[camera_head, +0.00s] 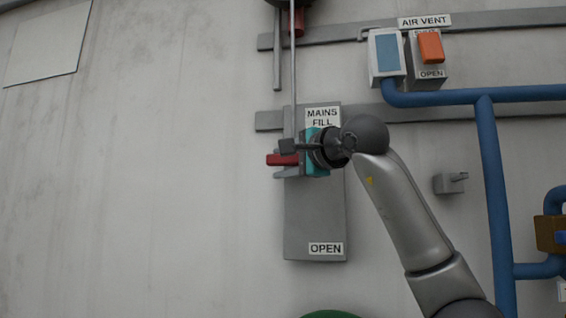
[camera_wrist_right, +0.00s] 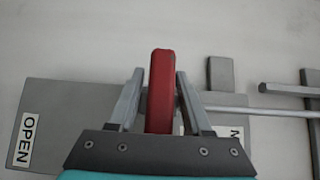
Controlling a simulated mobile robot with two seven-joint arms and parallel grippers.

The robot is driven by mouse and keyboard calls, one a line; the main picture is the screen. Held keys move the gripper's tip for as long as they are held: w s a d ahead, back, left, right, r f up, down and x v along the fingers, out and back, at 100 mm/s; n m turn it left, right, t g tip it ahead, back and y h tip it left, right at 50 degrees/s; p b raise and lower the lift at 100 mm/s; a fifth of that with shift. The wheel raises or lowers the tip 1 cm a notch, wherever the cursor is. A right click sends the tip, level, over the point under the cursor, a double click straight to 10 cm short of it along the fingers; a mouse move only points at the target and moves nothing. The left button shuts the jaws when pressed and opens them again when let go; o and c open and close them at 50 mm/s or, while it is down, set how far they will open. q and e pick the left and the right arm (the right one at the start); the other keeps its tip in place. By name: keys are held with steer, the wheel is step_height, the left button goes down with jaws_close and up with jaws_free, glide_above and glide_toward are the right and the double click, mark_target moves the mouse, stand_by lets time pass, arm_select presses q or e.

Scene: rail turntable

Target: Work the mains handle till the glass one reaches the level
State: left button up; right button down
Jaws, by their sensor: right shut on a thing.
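The mains handle is a red lever (camera_head: 281,160) at the end of a thin grey rod, in front of the grey plate (camera_head: 315,225) marked MAINS FILL above and OPEN below. It stands near the upper part of that plate. My right gripper (camera_head: 287,160) is shut on the red lever. In the right wrist view the lever (camera_wrist_right: 161,85) sits between the two grey fingers (camera_wrist_right: 160,100). No glass with a level on it can be made out. My left gripper is not in view.
An AIR VENT sign (camera_head: 424,21) is above a box with a blue panel (camera_head: 387,52) and an orange switch (camera_head: 431,47) marked OPEN. Blue pipes (camera_head: 492,170) run at the right. A small grey fitting (camera_head: 450,183) is on the wall.

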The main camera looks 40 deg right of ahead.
stand_by(0.8)
step_height(320, 180, down, 2)
steer(key=shift+f+b, duration=0.25)
steer(key=shift+b, duration=0.3)
steer(key=c, duration=0.6)
jaws_free()
steer(key=shift+c, duration=0.2)
steer(key=s+a+b, duration=0.1)
steer(key=s+b, duration=0.2)
steer(key=s, duration=1.2)
steer(key=shift+a, duration=0.35)
